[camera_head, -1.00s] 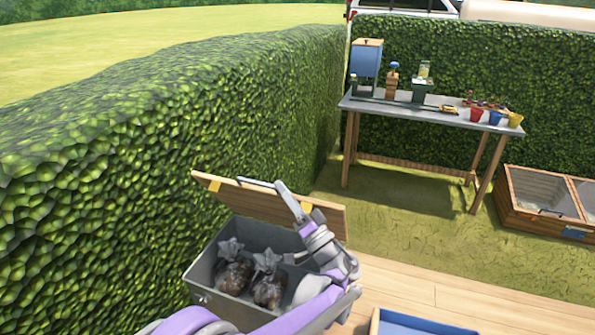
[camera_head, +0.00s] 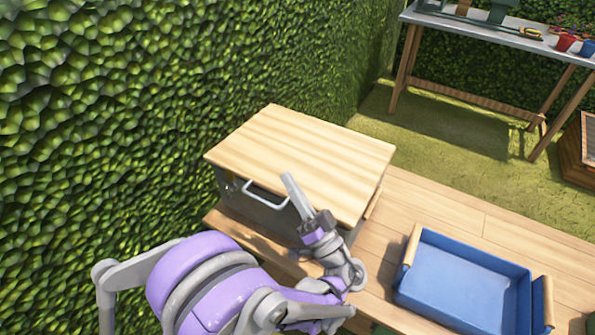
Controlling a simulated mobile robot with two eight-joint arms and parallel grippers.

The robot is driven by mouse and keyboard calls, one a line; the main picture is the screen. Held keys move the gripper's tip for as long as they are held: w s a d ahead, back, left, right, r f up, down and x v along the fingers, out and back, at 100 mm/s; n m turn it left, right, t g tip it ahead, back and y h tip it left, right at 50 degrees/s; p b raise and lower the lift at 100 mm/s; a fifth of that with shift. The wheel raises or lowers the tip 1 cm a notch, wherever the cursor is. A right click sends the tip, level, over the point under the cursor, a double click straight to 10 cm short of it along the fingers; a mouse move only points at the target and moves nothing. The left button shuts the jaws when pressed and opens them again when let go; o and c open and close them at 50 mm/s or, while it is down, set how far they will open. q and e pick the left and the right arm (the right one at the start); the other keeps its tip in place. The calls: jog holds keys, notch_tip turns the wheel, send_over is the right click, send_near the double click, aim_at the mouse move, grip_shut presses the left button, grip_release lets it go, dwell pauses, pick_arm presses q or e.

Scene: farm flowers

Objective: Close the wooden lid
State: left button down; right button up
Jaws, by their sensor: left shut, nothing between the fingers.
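The wooden lid (camera_head: 312,152) lies flat across the top of the grey metal box (camera_head: 243,200), covering its opening. The box's inside is hidden. A light metal handle (camera_head: 266,194) shows at the lid's front edge. My left gripper (camera_head: 290,182) is shut and empty, with its fingers pointing up at the front edge of the lid, right of the handle. I cannot tell whether the fingertips touch the lid. My right gripper is not in view.
A blue tray (camera_head: 465,280) with wooden end handles stands right of the box on the wooden deck (camera_head: 440,208). A dense hedge (camera_head: 110,120) rises behind and left. A work table (camera_head: 500,30) with pots stands at the back right.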

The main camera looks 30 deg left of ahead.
pick_arm(q)
jog(key=shift+s+f, duration=0.15)
jog(key=shift+f, duration=0.4)
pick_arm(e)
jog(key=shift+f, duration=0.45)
